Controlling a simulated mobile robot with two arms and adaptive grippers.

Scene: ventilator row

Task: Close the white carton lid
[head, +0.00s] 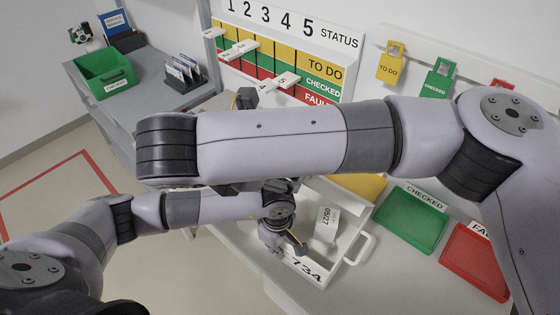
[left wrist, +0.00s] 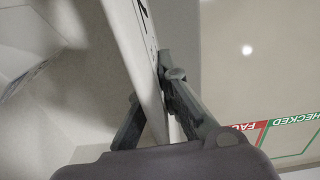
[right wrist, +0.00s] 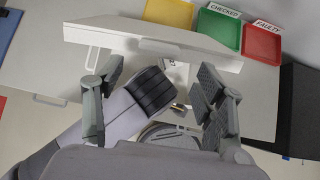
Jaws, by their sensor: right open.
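The white carton (head: 352,246) stands on the counter in the head view. It has a handle on its right, a 05/27 label and 734 on its front. In the left wrist view a white panel (left wrist: 133,45) with black print runs between the fingers of my left gripper (left wrist: 150,82), which appear closed on it. In the head view my left gripper (head: 288,243) is at the carton. My right gripper (right wrist: 157,85) is open and empty, above the carton's white panel (right wrist: 130,36) and my left arm. My right arm hides it in the head view and covers the carton's rear.
A green CHECKED tray (head: 410,220) and a red tray (head: 473,258) lie right of the carton, with a yellow tray (head: 360,185) behind. A status board (head: 280,50) is on the wall. A green bin (head: 103,77) and a file rack (head: 183,75) stand on the left counter.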

